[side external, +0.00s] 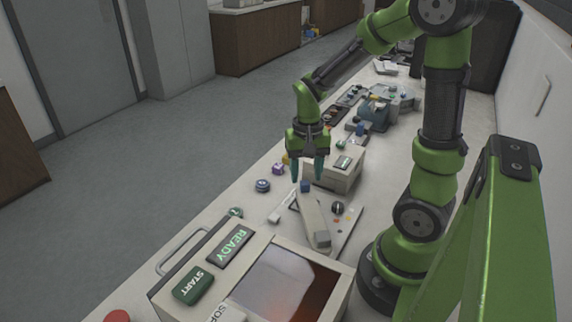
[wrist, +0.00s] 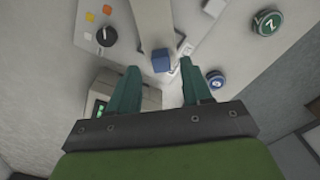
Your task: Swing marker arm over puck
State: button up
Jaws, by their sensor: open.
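The marker arm is a beige bar (side external: 315,222) with a blue block (side external: 306,187) at its end. It lies over a light panel with a black knob (side external: 337,208). In the wrist view, the bar (wrist: 154,22) comes down from the top edge and its blue block (wrist: 161,61) lies between my fingertips in the picture. My gripper (side external: 308,176) is open, pointing down, with its fingers above and around the blue end; contact cannot be told. A blue-topped puck (side external: 262,186) and a green puck (side external: 236,212) sit left of the arm. They also show in the wrist view as blue (wrist: 216,79) and green (wrist: 266,22).
A beige box with a green display (side external: 343,162) stands just behind my gripper. A large machine with a START button (side external: 194,285) and READY sign (side external: 230,246) fills the front. Purple (side external: 278,169) and yellow items sit near the bench's left edge. More equipment stands farther back.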

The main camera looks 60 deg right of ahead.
notch_tip(320, 180, up, 15)
jog(key=shift+f, duration=0.2)
jog(key=s+a+n+t+y, duration=0.2)
jog(key=a+n+t, duration=0.4)
jog(key=a, duration=0.7)
jog(key=shift+s+a+t, duration=0.2)
jog(key=shift+s+t, duration=0.4)
jog(key=shift+s, duration=0.05)
dwell(0.5)
